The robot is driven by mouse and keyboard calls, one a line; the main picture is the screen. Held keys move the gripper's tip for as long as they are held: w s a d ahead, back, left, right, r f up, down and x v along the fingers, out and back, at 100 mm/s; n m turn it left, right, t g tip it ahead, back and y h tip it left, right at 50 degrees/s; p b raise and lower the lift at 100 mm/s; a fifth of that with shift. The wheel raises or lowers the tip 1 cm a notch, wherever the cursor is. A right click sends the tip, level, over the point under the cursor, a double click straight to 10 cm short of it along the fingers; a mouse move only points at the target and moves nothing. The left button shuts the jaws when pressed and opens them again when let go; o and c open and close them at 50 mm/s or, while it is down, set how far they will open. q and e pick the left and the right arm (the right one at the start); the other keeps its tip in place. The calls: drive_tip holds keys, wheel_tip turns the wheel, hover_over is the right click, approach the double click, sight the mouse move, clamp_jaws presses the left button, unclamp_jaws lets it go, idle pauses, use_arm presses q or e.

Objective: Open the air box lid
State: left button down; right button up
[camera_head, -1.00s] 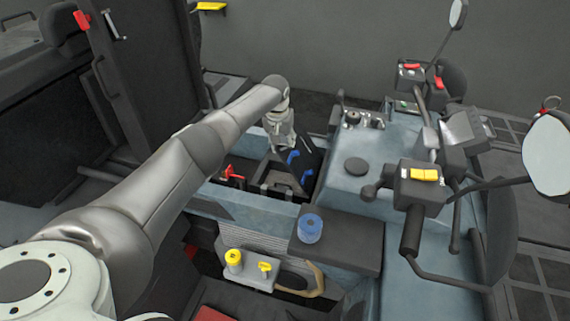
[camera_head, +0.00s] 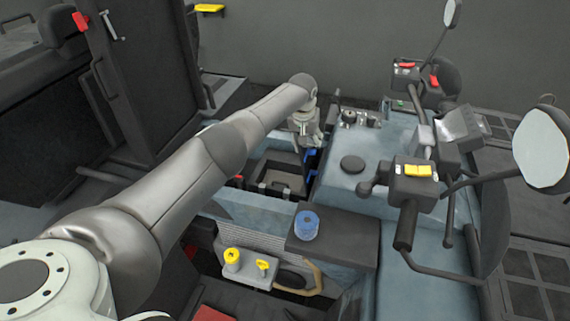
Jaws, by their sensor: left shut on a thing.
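The air box (camera_head: 272,172) is a dark open compartment in the blue-grey body, in the middle of the head view. Its dark lid (camera_head: 318,160) stands steeply raised at the right side of the opening, seen nearly edge-on, with blue clips (camera_head: 310,155) along it. My left gripper (camera_head: 308,142) is shut on the upper part of the lid; the exact finger contact is small and partly hidden. My left arm crosses from the lower left and covers part of the box's left side. My right gripper is not in view.
A blue cap (camera_head: 307,226) sits on a dark ledge in front of the box. Yellow knobs (camera_head: 232,258) are at lower centre. Handlebars with a yellow switch (camera_head: 418,171) and mirrors stand to the right. A tall dark panel (camera_head: 145,75) rises at left.

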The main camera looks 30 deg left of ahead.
sight(300, 153)
use_arm(q)
drive_tip(key=f, duration=0.1)
drive_tip(key=s+f, duration=0.2)
drive_tip(key=shift+a+g+p, duration=0.35)
drive_tip(key=shift+g+p, duration=0.05)
drive_tip(key=a+r+p, duration=0.2)
drive_tip(key=a+p, duration=0.2)
drive_tip(key=a, duration=0.2)
drive_tip(key=shift+w+a+r, duration=0.15)
drive_tip(key=shift+r, duration=0.2)
drive_tip(key=shift+r, duration=0.1)
